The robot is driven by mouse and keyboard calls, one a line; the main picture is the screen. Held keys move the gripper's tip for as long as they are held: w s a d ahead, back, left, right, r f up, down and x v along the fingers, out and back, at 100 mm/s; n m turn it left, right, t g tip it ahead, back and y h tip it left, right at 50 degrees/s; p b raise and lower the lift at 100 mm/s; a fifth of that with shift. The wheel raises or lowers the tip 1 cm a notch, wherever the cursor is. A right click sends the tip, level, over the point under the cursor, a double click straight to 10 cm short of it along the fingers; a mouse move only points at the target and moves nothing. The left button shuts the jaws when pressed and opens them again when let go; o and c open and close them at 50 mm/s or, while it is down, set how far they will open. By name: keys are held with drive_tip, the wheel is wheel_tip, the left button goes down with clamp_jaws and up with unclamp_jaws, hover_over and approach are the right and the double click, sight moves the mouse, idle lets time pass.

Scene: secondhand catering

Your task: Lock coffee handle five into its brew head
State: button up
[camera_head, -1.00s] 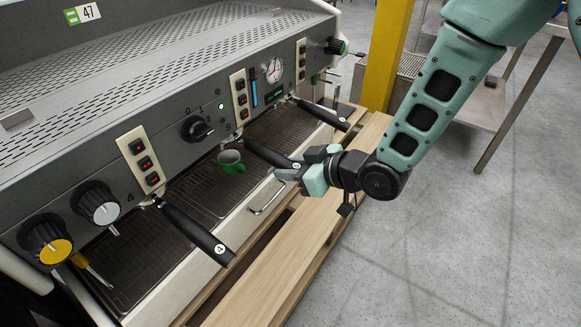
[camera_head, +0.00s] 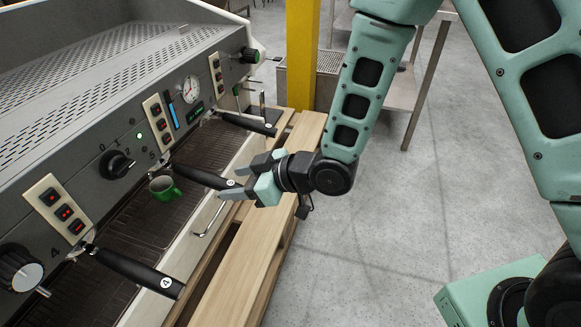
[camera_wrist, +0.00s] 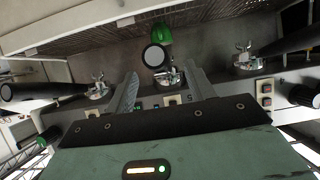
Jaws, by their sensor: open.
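Coffee handle five (camera_head: 198,177) is a black handle sticking out from the machine's front under the group marked 5. Its inner end is at brew head five; whether it is locked cannot be told. My gripper (camera_head: 240,180) is open at the handle's outer end, with a finger to each side. In the wrist view, the handle (camera_wrist: 155,56) shows nearly end-on between and beyond my spread fingers (camera_wrist: 164,88). The metal brew head five (camera_wrist: 170,77) shows behind it, partly hidden by my gripper.
Handle four (camera_head: 135,271) is at the near left and another handle (camera_head: 247,123) is at the far group.

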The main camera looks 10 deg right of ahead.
drive_tip(key=p+v, duration=1.3)
drive_tip(key=shift+s+d+r, duration=0.15)
drive_tip(key=shift+d+r, duration=0.05)
drive_tip(key=shift+r, duration=0.05)
drive_tip(key=s+d+r+m+g+h, duration=0.25)
drive_tip(key=s+r+h, duration=0.25)
drive_tip(key=s+r, duration=0.35)
drive_tip(key=s+d+r+m+g+h, duration=0.1)
drive_tip(key=s+r+m+g+h, duration=0.1)
drive_tip(key=s+r+g+h, duration=0.4)
wheel_tip(320, 180, up, 23)
drive_tip(key=s+t+p, duration=0.1)
drive_tip(key=t+p, duration=0.1)
drive_tip(key=p, duration=1.8)
drive_tip(key=shift+s, duration=0.2)
